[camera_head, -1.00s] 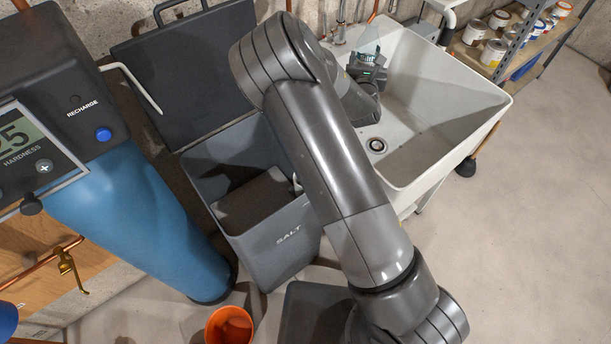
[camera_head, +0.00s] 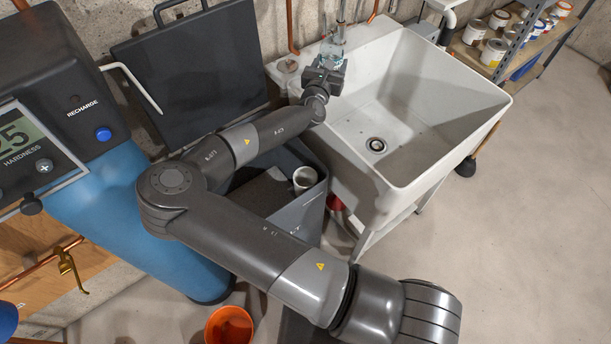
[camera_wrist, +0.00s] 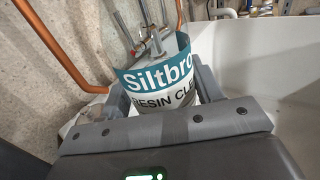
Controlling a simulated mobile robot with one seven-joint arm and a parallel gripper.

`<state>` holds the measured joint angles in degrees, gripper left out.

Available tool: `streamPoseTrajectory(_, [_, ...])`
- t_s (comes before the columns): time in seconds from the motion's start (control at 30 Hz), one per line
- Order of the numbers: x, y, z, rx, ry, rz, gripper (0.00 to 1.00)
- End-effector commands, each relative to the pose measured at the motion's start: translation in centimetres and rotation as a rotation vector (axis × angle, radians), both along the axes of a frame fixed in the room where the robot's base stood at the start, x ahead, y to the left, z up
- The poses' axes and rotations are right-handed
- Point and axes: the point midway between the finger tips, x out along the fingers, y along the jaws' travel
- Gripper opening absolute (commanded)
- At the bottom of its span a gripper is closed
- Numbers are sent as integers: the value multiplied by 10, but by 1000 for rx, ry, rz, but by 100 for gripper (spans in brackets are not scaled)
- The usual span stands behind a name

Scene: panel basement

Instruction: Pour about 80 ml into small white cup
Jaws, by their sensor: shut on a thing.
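In the wrist view, the container (camera_wrist: 160,78) sits between both fingers. I cannot tell if this is the small white cup. A small pale round shape (camera_head: 288,66) on the sink's left ledge is too small to identify.
The white sink (camera_head: 420,130) is empty around its drain. The grey salt bin (camera_head: 297,218) has its lid (camera_head: 190,75) raised. A blue softener tank (camera_head: 125,225) stands left. An orange bucket (camera_head: 229,326) is on the floor. Copper pipes (camera_wrist: 65,50) run near my gripper.

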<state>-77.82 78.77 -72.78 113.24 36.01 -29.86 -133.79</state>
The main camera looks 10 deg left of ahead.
Motion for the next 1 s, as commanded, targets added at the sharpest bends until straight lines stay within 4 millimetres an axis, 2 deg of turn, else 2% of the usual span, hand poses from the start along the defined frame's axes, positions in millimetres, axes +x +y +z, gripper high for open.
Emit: streamPoseTrajectory(1.0, [-33, 61, 7, 0, 2, -253, 30])
